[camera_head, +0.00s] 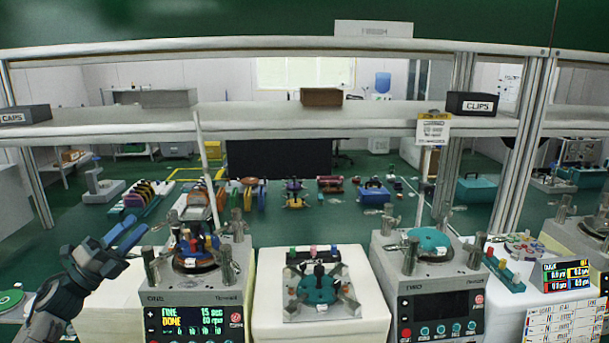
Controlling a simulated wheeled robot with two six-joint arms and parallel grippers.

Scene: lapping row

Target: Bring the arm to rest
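My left gripper (143,224) comes in from the lower left, dark with blue fingers pointing up and to the right. Its fingers look a little apart, with nothing seen between them. It is in the air beside the left machine, marked ONE (190,299), and left of its posts. My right arm and gripper do not show.
Machine ONE bears red, blue and orange parts. A white block (262,328) in the middle carries a plate with a teal disc (318,288). Machine TWO (428,300) has a teal disc (428,239) on top. A shelf (260,117) crosses above, with a CLIPS box (473,104).

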